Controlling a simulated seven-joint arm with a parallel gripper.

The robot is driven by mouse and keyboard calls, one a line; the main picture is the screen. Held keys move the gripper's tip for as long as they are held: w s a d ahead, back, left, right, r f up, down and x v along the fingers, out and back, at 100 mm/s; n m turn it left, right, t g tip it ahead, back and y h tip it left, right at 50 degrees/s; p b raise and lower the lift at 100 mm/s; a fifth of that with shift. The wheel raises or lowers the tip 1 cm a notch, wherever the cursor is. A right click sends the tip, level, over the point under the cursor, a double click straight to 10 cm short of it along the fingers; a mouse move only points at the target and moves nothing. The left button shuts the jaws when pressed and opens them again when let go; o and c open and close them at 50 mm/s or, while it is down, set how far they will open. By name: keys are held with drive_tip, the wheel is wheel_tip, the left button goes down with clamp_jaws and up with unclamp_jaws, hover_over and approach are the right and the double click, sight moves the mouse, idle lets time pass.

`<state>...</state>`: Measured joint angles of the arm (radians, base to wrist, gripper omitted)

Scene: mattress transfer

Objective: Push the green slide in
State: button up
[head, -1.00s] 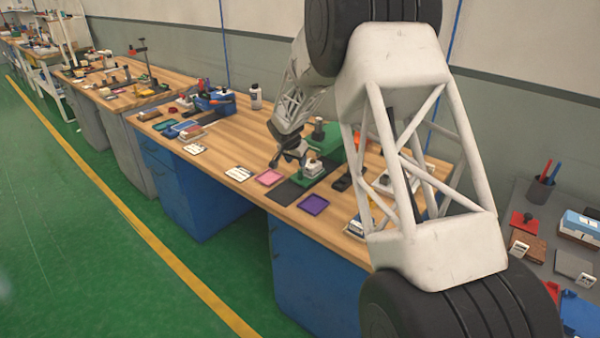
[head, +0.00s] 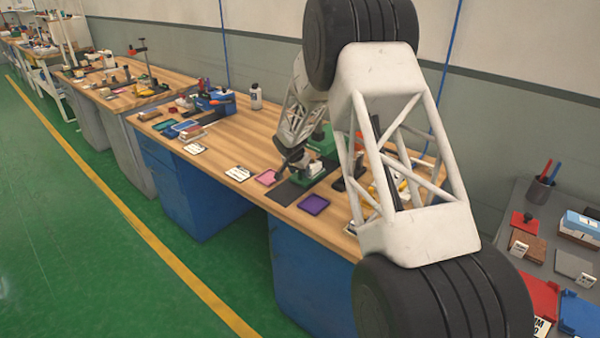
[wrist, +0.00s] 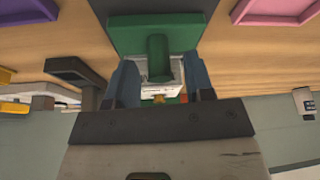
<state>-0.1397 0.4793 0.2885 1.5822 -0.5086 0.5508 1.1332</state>
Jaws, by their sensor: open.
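The green slide (head: 306,176) is a green plate carrying a pale, white-grey block, at the dark mat (head: 284,193) on the wooden bench. In the wrist view the green plate (wrist: 157,34) has a green upright bar in front of the pale block (wrist: 161,88). My gripper (head: 290,160) is at the slide in the head view. In the wrist view its two blue-grey fingers (wrist: 161,78) are apart, one on each side of the block. I cannot tell whether they touch it. A larger green body (head: 326,145) stands behind, partly hidden by my arm.
A pink tray (head: 266,177) lies left of the mat and a purple tray (head: 313,204) lies to its front right. A dark post-like object (wrist: 80,75) stands beside the gripper in the wrist view.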

drive_tip(key=shift+w+d+f, duration=0.1)
drive_tip(key=shift+f, duration=0.25)
drive_tip(key=shift+c, duration=0.3)
clamp_jaws()
